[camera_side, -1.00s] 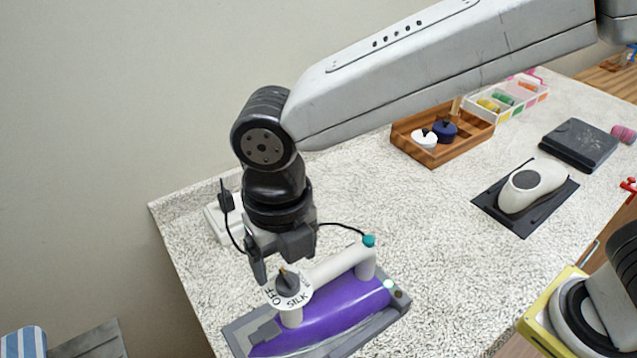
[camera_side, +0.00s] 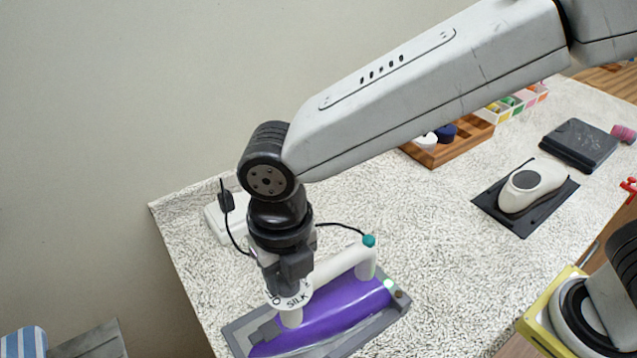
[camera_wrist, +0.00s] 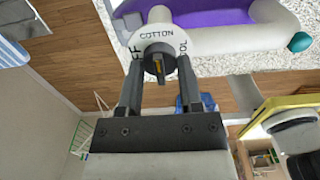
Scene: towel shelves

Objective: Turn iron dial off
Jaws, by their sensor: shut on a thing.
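The iron (camera_side: 335,315) has a purple body and a cream handle and lies on a grey rest. Its round white dial (camera_side: 300,299) sits at the near end of the handle. In the side view, my gripper (camera_side: 280,290) is down over the dial and hides the knob. In the wrist view, the dial face (camera_wrist: 158,38) shows COTTON at the top and partly covered lettering at both sides. Its dark knob (camera_wrist: 157,62), with a yellow pointer, lies between the fingers of my gripper (camera_wrist: 160,80), which is shut on it.
A black cord runs from a white socket block (camera_side: 217,222) behind my gripper. A white-and-black device (camera_side: 530,187) stands on a dark plate to the right. A wooden tray (camera_side: 455,145) with lidded pots is at the back. The speckled counter (camera_side: 430,240) right of the iron is clear.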

